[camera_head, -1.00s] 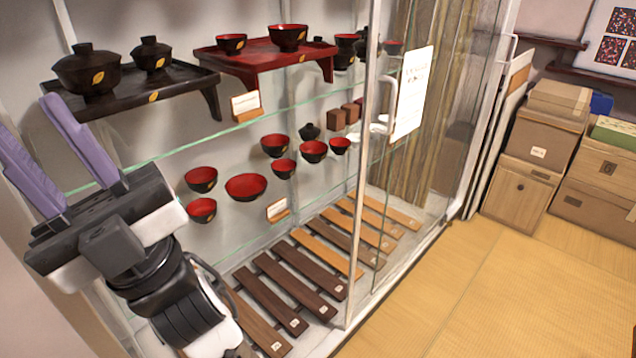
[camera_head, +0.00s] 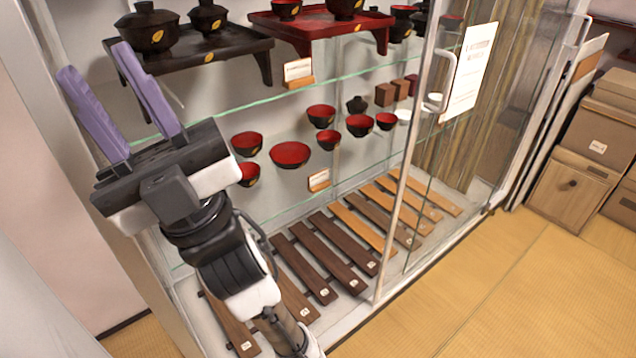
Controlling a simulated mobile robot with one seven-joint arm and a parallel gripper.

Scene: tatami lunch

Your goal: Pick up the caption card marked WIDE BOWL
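Two small caption cards on wooden stands are in the glass cabinet in the head camera view. The upper card (camera_head: 298,71) stands on the upper shelf between the dark tray and the red tray. The lower card (camera_head: 318,180) stands on the middle shelf in front of the bowls. The lettering on both is too small to read, so I cannot tell which says WIDE BOWL. My gripper (camera_head: 121,105) is at the left, with two purple fingers apart and nothing between them. It points up and is left of both cards, apart from them.
Red-lined bowls (camera_head: 290,155) stand behind the lower card. A dark tray (camera_head: 190,62) and a red tray (camera_head: 325,22) hold more lacquerware above. A glass door with a metal handle (camera_head: 444,80) covers the right side. Wooden slats (camera_head: 300,262) lie below. Tatami floor (camera_head: 500,290) is clear.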

